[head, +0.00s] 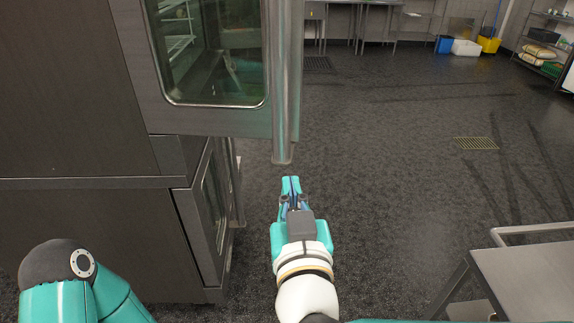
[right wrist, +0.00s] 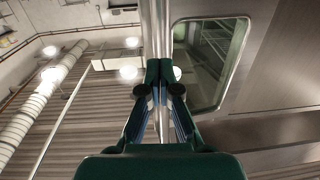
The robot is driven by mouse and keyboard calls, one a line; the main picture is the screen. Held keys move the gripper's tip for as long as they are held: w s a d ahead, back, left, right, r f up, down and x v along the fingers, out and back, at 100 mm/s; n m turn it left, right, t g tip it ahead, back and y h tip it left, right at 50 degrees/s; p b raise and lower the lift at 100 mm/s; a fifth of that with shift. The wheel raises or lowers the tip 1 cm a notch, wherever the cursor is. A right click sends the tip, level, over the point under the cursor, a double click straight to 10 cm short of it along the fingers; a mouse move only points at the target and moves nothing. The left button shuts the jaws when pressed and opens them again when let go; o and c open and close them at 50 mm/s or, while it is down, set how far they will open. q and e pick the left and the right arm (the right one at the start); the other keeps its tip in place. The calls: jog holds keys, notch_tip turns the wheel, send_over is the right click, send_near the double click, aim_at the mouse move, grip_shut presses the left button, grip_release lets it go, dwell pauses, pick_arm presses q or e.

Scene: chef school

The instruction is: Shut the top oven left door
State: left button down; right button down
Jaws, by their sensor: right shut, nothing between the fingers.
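The top oven door (head: 145,85) stands open in the head view, jutting out to the right of the oven body (head: 65,90). It has a framed window (head: 215,60) and a vertical bar handle (head: 283,90) along its right edge. My right gripper (head: 291,181) is shut and empty, just below the handle's lower end in the head view. In the right wrist view, the fingertips (right wrist: 166,68) overlap the handle bar (right wrist: 157,25), with the door window (right wrist: 212,60) to the right. Contact with the handle cannot be told. My left gripper is out of view.
A lower oven door (head: 207,205) with its own handle sits below the upper one. A metal cart or table (head: 525,275) stands at the lower right. Open dark floor (head: 400,160) lies to the right of the door. Shelves and bins (head: 466,47) are far back.

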aim_at(283, 135)
jog(key=w+p, duration=0.1)
jog(key=w, duration=0.7)
jog(key=w+p, duration=0.1)
jog(key=w, duration=0.3)
jog(key=shift+w+a+r+p, duration=0.15)
jog(key=shift+w+a+p, duration=0.15)
jog(key=shift+w, duration=0.6)
jog(key=shift+w+a, duration=0.1)
